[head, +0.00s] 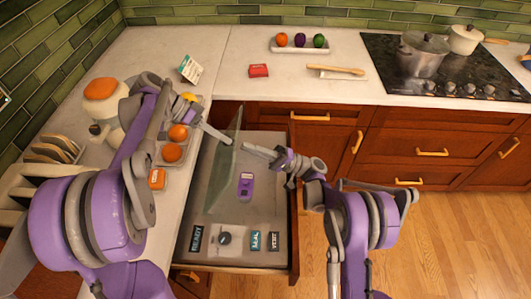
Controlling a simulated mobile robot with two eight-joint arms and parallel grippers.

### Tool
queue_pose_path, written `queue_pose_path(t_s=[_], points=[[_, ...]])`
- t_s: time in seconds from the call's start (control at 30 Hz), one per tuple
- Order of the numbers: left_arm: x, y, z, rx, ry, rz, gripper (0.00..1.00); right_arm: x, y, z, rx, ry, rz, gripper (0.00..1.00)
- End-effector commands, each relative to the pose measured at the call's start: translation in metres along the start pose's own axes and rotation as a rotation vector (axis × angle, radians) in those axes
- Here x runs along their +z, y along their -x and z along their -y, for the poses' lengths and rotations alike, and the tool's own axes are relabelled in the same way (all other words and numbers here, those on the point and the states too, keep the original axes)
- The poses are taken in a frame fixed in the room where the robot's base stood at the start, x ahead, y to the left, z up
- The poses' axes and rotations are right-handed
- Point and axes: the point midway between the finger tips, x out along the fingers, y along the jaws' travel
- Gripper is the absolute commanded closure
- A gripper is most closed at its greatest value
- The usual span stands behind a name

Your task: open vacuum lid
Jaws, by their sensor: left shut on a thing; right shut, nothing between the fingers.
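The vacuum lid (227,168) is a clear greenish glass panel. It stands raised and steeply tilted over the pulled-out vacuum drawer (260,219), seen nearly edge-on. My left gripper (225,141) reaches in from the left and is shut on the lid near its upper part; the exact contact is small. My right gripper (247,149) is shut and empty, just right of the lid. I cannot tell whether it touches the glass. A purple item (246,186) lies in the drawer. The front panel has a dark knob (225,239) and READY, SEAL and VENT labels.
Left of the drawer, a tray of orange fruit (172,153), a small orange box (157,179) and an orange-topped jar (104,100) stand on the counter. The floor at right is clear.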

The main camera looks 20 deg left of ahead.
Motion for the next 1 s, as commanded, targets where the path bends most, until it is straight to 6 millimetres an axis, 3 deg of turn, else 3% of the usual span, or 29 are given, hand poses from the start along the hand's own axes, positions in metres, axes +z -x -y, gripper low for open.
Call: queue_pose_path(t_s=[0.13,0.53,0.73,0.97,1.0], points=[[-0.002,0.001,0.0,0.0,-0.001,-0.004,1.0,0.0,-0.012,0.0,0.0,0.001,0.001,1.0],[-0.002,0.001,0.0,0.0,-0.001,-0.004,1.0,0.0,-0.014,0.001,0.003,0.001,0.0,1.0],[-0.002,0.0,-0.001,0.001,-0.002,-0.004,1.0,0.0,-0.029,0.003,0.057,0.0,0.0,1.0],[-0.002,-0.002,-0.002,0.006,-0.004,-0.002,1.0,0.0,-0.03,0.001,0.06,-0.001,0.001,1.0],[-0.002,-0.002,-0.003,0.007,-0.005,-0.002,0.52,0.0,-0.031,0.001,0.06,-0.002,0.002,1.0]])
